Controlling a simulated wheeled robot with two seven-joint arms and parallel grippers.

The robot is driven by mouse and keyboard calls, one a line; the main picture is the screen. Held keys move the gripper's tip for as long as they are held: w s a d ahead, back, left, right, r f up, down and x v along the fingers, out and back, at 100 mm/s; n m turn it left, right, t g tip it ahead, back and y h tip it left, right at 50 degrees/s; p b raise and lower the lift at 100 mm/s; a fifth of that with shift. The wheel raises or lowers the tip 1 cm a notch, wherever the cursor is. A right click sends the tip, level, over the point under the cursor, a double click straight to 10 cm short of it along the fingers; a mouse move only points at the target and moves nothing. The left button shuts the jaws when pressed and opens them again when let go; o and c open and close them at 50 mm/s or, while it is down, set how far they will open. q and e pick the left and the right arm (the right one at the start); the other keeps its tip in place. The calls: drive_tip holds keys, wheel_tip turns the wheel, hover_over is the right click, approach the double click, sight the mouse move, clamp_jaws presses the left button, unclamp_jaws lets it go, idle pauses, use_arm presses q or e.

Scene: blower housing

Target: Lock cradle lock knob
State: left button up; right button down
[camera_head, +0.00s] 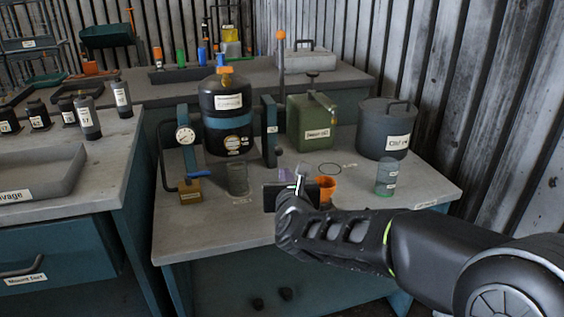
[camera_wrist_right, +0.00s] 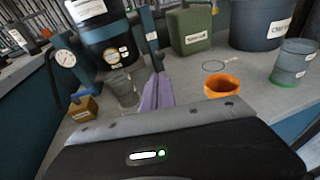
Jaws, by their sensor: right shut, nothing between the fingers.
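A dark cylindrical canister (camera_head: 226,118) stands between two blue-grey cradle posts on the workbench. The right post (camera_head: 269,130) has a small dark knob-like part (camera_head: 278,151) low on its side; I cannot tell for sure that it is the lock knob. The post also shows in the right wrist view (camera_wrist_right: 150,45). My right gripper (camera_head: 299,182) is shut and empty above the front of the bench, in front of and right of the post, apart from it. My left gripper is not in view.
A pressure gauge (camera_head: 185,135) is by the left post. A brass block with a blue handle (camera_head: 190,190), a grey translucent cup (camera_head: 237,179), an orange cup (camera_wrist_right: 222,87), a clear grey-green cup (camera_head: 386,177), a green can (camera_head: 311,122) and a lidded pot (camera_head: 387,128) stand around. The bench's front left is clear.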

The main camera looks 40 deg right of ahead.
sight(277, 150)
drive_tip(key=shift+w, duration=0.1)
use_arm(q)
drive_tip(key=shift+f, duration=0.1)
use_arm(e)
drive_tip(key=x, duration=1.4)
